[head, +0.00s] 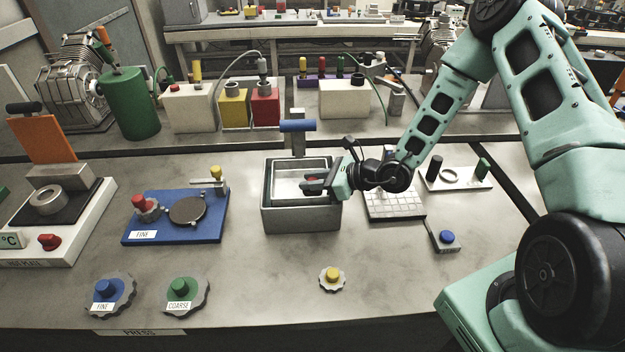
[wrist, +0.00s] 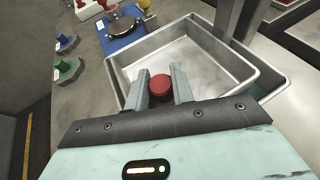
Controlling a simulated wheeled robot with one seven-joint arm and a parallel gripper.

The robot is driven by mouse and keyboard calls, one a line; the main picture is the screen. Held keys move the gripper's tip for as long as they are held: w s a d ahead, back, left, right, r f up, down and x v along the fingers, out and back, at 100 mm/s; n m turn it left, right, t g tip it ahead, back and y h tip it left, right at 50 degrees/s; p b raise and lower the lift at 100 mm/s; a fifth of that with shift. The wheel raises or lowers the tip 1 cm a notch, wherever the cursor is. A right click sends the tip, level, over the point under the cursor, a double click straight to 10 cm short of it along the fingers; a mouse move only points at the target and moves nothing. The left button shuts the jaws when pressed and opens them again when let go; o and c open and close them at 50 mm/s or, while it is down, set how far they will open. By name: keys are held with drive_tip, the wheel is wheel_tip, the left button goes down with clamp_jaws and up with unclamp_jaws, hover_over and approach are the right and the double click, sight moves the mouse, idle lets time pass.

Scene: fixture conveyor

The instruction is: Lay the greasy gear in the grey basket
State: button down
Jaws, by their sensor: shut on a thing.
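My gripper (head: 316,186) is shut on a red knob (wrist: 160,86), which sits between the two fingers in the wrist view. Whatever is under the knob is hidden by the gripper, so I cannot tell whether it is the greasy gear. The gripper is over the near part of a grey metal open-topped box (head: 300,220), the likely grey basket. The wrist view shows its bare floor (wrist: 190,62) and an inner and an outer rim. I cannot tell how high the held part is above the floor.
A post with a blue handle (head: 298,126) stands behind the box. Left is a blue board (head: 190,233) with a red-knobbed part (head: 141,204). Blue (head: 107,290), green (head: 182,288) and yellow (head: 332,276) knobbed gears lie in front. A white grid block (head: 394,205) is right.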

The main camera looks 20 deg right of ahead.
drive_tip(key=shift+f, duration=0.35)
drive_tip(key=shift+f, duration=0.1)
